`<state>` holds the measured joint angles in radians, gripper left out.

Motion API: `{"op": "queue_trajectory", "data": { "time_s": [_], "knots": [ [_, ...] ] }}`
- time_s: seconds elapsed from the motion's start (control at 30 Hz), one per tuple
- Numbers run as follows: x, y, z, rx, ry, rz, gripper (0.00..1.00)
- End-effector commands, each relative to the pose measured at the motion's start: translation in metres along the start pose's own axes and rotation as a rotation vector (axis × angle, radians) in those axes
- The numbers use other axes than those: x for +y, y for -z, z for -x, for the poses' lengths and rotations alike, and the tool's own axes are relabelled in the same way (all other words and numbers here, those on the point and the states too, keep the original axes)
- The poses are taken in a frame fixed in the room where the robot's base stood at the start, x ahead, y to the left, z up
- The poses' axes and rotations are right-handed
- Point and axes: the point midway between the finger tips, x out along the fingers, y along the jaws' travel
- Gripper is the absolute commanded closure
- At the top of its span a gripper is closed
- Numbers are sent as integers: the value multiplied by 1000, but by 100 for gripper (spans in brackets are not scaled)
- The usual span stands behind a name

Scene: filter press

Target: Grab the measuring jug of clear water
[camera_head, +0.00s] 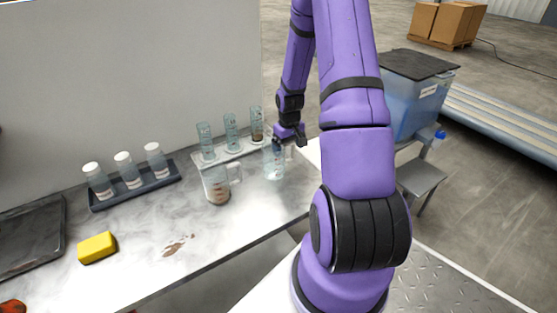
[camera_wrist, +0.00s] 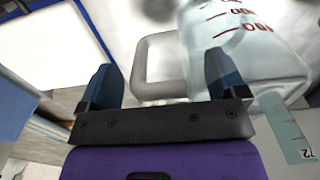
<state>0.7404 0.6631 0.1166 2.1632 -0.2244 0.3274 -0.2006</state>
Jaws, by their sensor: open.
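The measuring jug of clear water (camera_head: 274,162) stands near the right end of the counter, partly hidden by my gripper (camera_head: 293,138). In the wrist view the jug (camera_wrist: 255,55) is see-through with red markings, and its pale handle (camera_wrist: 143,62) faces my gripper. My gripper (camera_wrist: 163,82) is open, with the handle showing between its two dark blue fingertips. I cannot tell whether a finger touches the handle. A second jug (camera_head: 217,184), with brown matter low inside, stands to the left.
A rack of several glass cylinders (camera_head: 231,132) stands close behind the jugs. Further left are a dark tray (camera_head: 170,184) of white-capped bottles and a yellow sponge (camera_head: 97,248). A blue tank (camera_head: 405,100) is at right.

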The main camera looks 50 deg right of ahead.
Motion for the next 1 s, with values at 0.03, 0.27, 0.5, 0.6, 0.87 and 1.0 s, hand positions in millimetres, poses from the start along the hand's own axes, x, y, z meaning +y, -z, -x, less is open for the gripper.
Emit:
{"op": "queue_trajectory", "data": {
  "time_s": [0.03, 0.27, 0.5, 0.6, 0.87, 1.0],
  "knots": [
    [0, 0, -2, 0, 0, 0, 10],
    [0, 0, -3, 1, -1, -1, 10],
    [0, 0, -3, 1, -1, -1, 63],
    [0, 0, -2, 1, -1, -1, 75],
    [0, 1, -2, 2, -1, -1, 75],
    [-2, 2, 1, 2, -1, 0, 75]
  ]
}}
